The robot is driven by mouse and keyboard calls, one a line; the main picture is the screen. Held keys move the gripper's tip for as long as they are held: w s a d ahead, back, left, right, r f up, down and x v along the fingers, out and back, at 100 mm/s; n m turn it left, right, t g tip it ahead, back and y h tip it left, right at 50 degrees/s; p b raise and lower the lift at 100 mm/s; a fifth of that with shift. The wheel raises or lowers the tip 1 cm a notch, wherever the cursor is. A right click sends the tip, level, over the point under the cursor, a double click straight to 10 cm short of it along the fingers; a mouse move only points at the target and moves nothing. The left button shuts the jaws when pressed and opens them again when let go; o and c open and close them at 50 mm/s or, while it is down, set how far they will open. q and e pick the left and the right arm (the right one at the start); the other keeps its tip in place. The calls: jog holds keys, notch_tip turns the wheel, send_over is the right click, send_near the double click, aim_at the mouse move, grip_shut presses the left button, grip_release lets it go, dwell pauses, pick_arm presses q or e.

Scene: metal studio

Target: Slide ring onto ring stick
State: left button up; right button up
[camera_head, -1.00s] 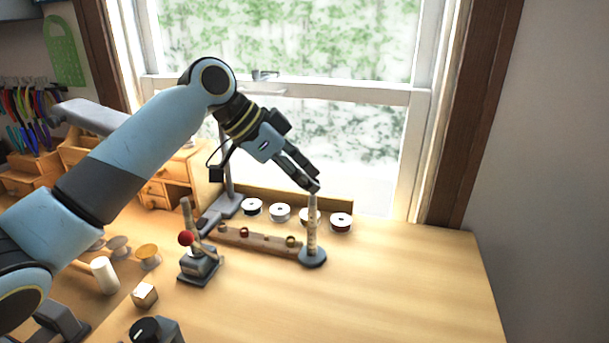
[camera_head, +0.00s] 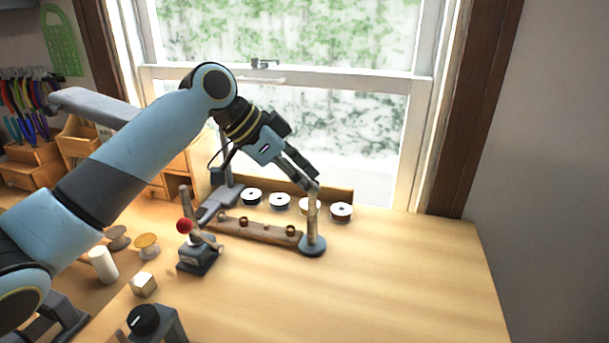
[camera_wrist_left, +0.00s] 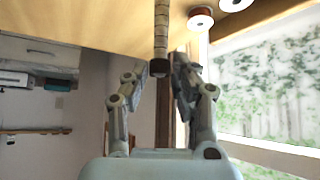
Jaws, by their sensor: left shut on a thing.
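The ring stick (camera_head: 311,222), a tan ringed post on a round dark base, stands upright at the right end of the wooden ring holder (camera_head: 262,233). My left gripper (camera_head: 315,185) is at the stick's top, its fingers slanting down to it from the upper left. In the left wrist view the stick (camera_wrist_left: 161,28) runs down between the fingertips of the gripper (camera_wrist_left: 160,72). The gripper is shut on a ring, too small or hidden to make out. I cannot tell whether the ring is around the stick. Small rings (camera_head: 243,222) sit in the holder. My right gripper is out of view.
Several spools (camera_head: 341,210) stand behind the stick by the window. A small device with a red ball (camera_head: 184,226), a metal cube (camera_head: 143,285) and a black-knobbed block (camera_head: 145,320) stand left. The bench top (camera_head: 400,285) at front right is clear.

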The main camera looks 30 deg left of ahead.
pick_arm(q)
jog(key=shift+f, duration=0.15)
jog(key=o, duration=1)
jog(key=shift+v, duration=6.05)
jog(key=shift+s+f, duration=0.15)
